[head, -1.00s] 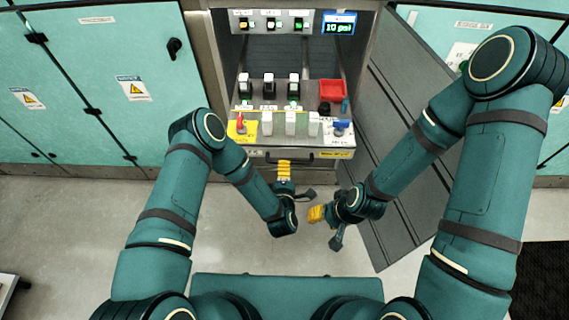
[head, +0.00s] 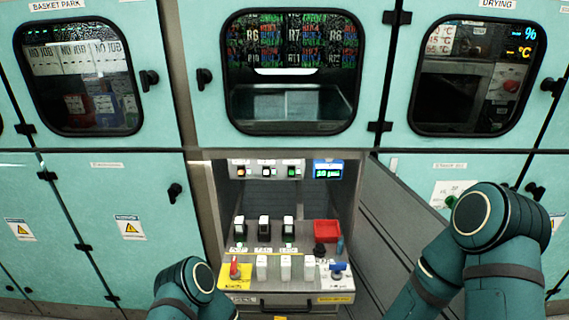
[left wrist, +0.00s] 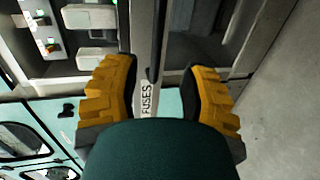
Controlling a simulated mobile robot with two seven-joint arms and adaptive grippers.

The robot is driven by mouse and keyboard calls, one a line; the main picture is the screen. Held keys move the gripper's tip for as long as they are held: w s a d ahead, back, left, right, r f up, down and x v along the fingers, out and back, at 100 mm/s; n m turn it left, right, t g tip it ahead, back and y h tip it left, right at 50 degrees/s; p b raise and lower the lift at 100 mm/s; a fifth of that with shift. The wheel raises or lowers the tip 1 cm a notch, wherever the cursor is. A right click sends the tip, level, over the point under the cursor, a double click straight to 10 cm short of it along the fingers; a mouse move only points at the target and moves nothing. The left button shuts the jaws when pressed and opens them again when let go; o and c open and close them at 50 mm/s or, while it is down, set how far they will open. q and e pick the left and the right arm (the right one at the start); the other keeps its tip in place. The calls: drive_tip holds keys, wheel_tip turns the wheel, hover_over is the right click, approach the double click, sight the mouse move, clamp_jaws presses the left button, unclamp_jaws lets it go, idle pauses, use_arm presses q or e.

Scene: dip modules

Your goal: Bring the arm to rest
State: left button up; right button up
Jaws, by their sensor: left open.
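My left gripper (left wrist: 160,95) shows in the left wrist view with its two yellow, ridged fingers wide apart and nothing between them. Behind the gap is the drawer front (left wrist: 148,98) with a "FUSES" label and a dark handle bar. In the head view only the upper links of both my arms show, at the lower left and lower right. Both grippers are below that picture's edge, so my right gripper is not seen.
The pulled-out control drawer (head: 245,299) carries black modules, white blocks, a red bin (head: 326,231), a red knob (head: 234,266) and a blue valve handle (head: 338,267). An open grey door (head: 395,225) stands right of it. Teal cabinets with windows fill the back.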

use_arm(q)
drive_tip(key=s+a+r+m+g+h, duration=0.1)
drive_tip(key=s+a+r+m+g, duration=0.1)
drive_tip(key=s+a+m+g, duration=0.2)
drive_tip(key=s+a+r+m+g+h, duration=0.2)
drive_tip(key=s+a+r+m+g, duration=0.1)
drive_tip(key=s+m+g, duration=0.6)
drive_tip(key=s+a+m, duration=0.1)
drive_tip(key=s+m, duration=0.1)
drive_tip(key=shift+s+a, duration=0.25)
drive_tip(key=shift+s, duration=0.05)
drive_tip(key=shift+o, duration=0.3)
idle(1.1)
